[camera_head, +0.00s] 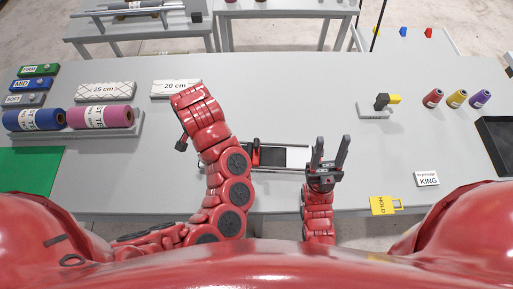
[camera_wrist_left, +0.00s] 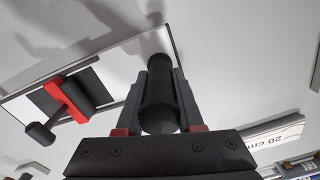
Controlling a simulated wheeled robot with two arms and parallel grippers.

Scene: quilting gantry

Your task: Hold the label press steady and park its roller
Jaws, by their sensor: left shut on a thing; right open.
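The label press (camera_head: 298,157) is a flat dark frame with a white and grey bed on the table, partly hidden behind my left arm. A red crosspiece (camera_head: 256,153) spans its bed; in the left wrist view this red piece (camera_wrist_left: 64,101) has a black roller-like knob (camera_wrist_left: 40,134) at one end. My left gripper (camera_wrist_left: 161,72) is shut on a black cylindrical handle (camera_wrist_left: 158,112). My arm hides most of that gripper in the head view, so I cannot tell how the handle joins the press. My right gripper (camera_head: 330,150) is open and empty, just right of the press.
A yellow HOLD tag (camera_head: 384,206) and a KING card (camera_head: 427,179) lie front right. A small black and yellow device (camera_head: 378,109) and several thread spools (camera_head: 456,99) stand farther back. Fabric rolls (camera_head: 100,117) lie at left. The table between the press and spools is largely clear.

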